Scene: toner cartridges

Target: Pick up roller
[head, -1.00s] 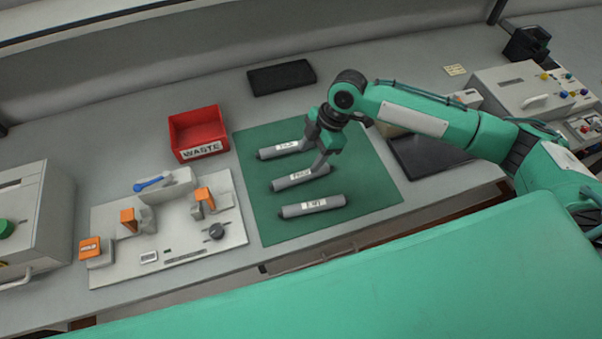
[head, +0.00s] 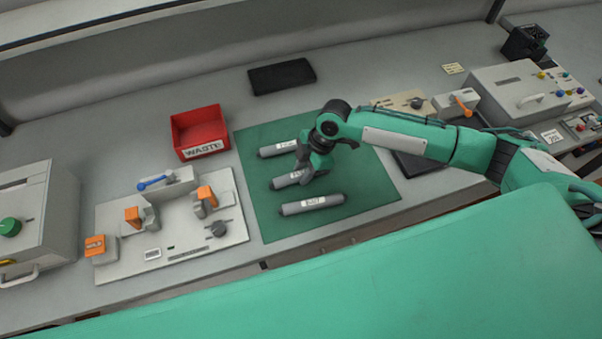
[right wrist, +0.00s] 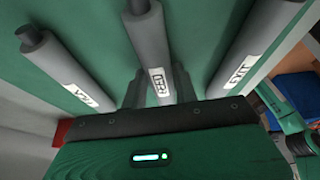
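Three grey rollers with white labels lie side by side on a green mat (head: 362,187). The far roller (head: 265,153) is at the back, and the near roller (head: 313,204) reads EXIT in the right wrist view (right wrist: 258,40). The middle roller (head: 281,184) reads FEED in the right wrist view (right wrist: 152,45). My right gripper (head: 303,176) is over the middle roller and hides part of it. In the right wrist view its fingers (right wrist: 157,92) stand open on either side of the middle roller. Whether they touch it is unclear. My left gripper is out of view.
A red WASTE bin (head: 200,133) stands left of the mat. A grey fixture plate (head: 180,250) with orange clamps lies at the left front. A black tray (head: 282,77) lies behind the mat. A control box (head: 515,92) stands at the right.

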